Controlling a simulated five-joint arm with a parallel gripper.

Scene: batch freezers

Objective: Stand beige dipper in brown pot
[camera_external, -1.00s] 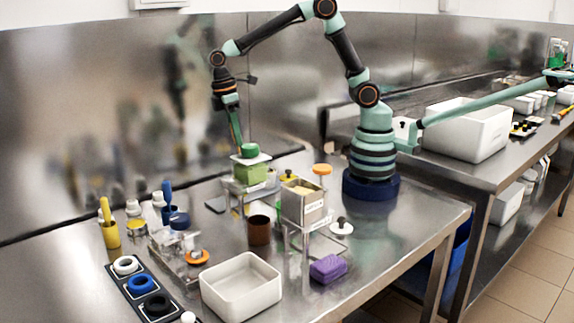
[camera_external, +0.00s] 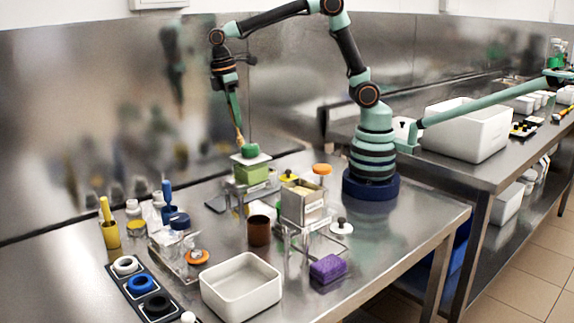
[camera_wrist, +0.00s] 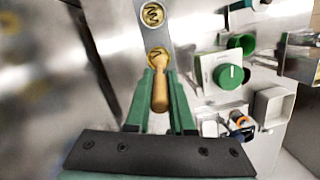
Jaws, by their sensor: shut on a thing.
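My gripper (camera_external: 236,121) is shut on the beige dipper (camera_external: 240,137). In the external view the dipper shows small below the fingertips, near the white lid with the green knob (camera_external: 250,151) on a green tub; I cannot tell the exact gap. In the wrist view the beige handle (camera_wrist: 160,90) lies between the green fingers, with the metal strip bearing round yellowish marks (camera_wrist: 152,22) beyond it. The brown pot (camera_external: 259,231) stands upright on the steel table, right of and nearer than the gripper, between the green tub and the white tray. Its inside looks dark. I cannot pick it out in the wrist view.
A metal bin on a clear stand (camera_external: 303,205) is close right of the pot. A yellow pot (camera_external: 110,236) and a blue-handled tool (camera_external: 167,193) stand left. A steel wall rises behind.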

